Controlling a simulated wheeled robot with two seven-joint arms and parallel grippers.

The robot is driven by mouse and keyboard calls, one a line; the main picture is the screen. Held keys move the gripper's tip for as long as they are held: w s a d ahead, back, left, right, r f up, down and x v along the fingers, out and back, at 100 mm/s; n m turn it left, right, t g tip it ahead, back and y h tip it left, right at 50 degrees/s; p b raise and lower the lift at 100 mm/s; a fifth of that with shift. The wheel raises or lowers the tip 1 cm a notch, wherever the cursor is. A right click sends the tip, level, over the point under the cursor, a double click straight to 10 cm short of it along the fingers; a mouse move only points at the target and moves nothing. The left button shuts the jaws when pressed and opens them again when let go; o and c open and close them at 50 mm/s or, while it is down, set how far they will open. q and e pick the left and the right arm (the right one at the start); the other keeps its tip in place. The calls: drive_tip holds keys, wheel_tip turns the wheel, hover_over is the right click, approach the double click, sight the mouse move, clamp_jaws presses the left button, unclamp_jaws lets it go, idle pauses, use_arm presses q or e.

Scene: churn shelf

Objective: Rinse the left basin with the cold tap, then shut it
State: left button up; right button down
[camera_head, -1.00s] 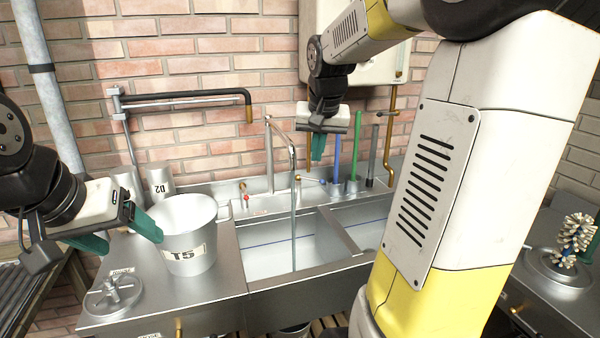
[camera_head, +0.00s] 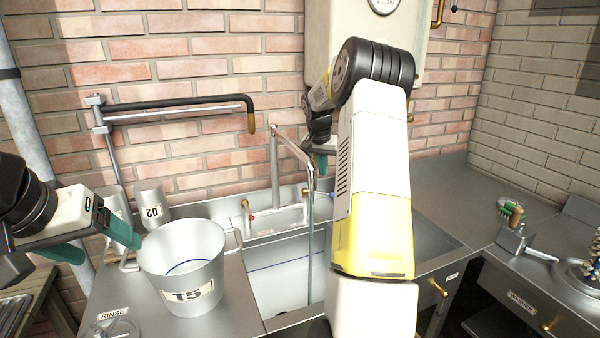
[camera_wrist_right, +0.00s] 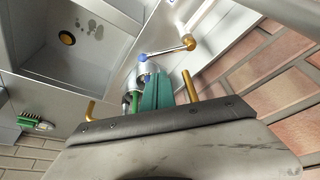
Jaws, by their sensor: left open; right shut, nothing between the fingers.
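The left basin (camera_head: 270,285) lies below the bent spout (camera_head: 290,145). A thin straight stream (camera_head: 311,230), apparently water, drops from the spout into it. In the right wrist view the cold tap's lever runs from a brass end (camera_wrist_right: 190,43) to a blue knob (camera_wrist_right: 143,57). My right gripper (camera_wrist_right: 160,80) is shut and empty, its teal fingertips close to the lever; I cannot tell whether they touch. In the head view my arm hides the cold tap and most of this gripper. My left gripper (camera_head: 105,242) is open and empty, left of the bucket.
A metal bucket marked T5 (camera_head: 183,265) stands on the left counter. The red-knobbed tap (camera_head: 251,217) is behind the left basin. A black swing pipe (camera_head: 180,104) is on the wall. A green brush (camera_head: 510,208) lies on the right counter.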

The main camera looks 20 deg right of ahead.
sight(318, 192)
drive_tip(key=x, duration=0.8)
drive_tip(key=shift+s+a+f+m, duration=0.15)
drive_tip(key=shift+s+a+m, duration=0.15)
drive_tip(key=shift+m, duration=0.3)
drive_tip(key=s+a+m, duration=0.1)
drive_tip(key=m, duration=0.1)
drive_tip(key=s+a+m+g+h, duration=0.1)
drive_tip(key=m, duration=0.1)
drive_tip(key=shift+s+a+m+g, duration=0.1)
drive_tip(key=shift+a+m+g, duration=0.1)
drive_tip(key=shift+m+g, duration=0.1)
idle(0.4)
drive_tip(key=shift+a, duration=0.1)
idle(0.5)
